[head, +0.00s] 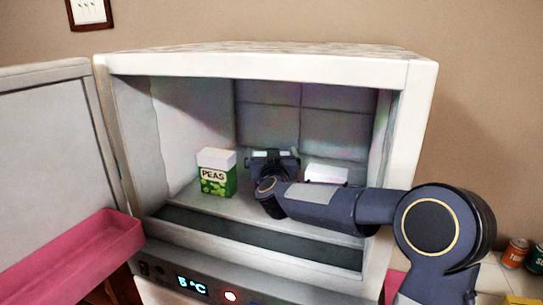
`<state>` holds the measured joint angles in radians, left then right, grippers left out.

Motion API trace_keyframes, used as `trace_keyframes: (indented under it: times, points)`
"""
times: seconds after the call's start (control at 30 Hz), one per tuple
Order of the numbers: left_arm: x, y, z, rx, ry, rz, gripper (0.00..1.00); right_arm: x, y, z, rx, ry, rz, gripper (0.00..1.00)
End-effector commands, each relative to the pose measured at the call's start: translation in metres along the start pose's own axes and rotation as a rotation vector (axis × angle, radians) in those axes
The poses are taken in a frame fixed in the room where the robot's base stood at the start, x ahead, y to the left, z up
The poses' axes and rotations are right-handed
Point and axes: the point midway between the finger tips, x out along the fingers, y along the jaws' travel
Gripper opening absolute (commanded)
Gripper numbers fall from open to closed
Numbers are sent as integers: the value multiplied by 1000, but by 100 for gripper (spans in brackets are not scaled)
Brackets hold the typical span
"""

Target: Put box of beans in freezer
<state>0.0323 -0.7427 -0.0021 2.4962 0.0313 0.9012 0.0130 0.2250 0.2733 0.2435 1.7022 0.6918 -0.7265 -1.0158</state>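The freezer (265,68) stands open in front of me, with its door (45,150) swung out to the left. My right arm reaches in from the right across the freezer opening. My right gripper (273,158) is inside, near the middle of the shelf, pointing toward the back. Its fingertips are hard to make out. A white-topped box (326,174) is inside to the right of the gripper, partly hidden behind my forearm; its label is hidden, so I cannot tell whether it is the beans. My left gripper is out of view.
A green and white box of peas (216,173) stands upright in the freezer, left of my gripper. A pink door bin (75,255) juts out at lower left. The freezer's right wall is close to my arm. Cans (515,253) stand at far right.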

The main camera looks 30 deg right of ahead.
Motion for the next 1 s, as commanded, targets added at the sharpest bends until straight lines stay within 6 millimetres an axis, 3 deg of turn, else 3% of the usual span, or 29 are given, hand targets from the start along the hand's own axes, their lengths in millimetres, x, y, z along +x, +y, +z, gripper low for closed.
trace_keyframes:
  times: [0.53, 0.7, 1.0]
  points:
    - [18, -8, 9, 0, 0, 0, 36, -102, 0, 0, 0, 3, -2, 100]
    - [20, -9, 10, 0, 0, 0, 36, -117, 0, 0, 1, 1, -1, 100]
    - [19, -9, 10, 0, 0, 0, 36, -120, 0, 0, 0, 0, 0, 100]
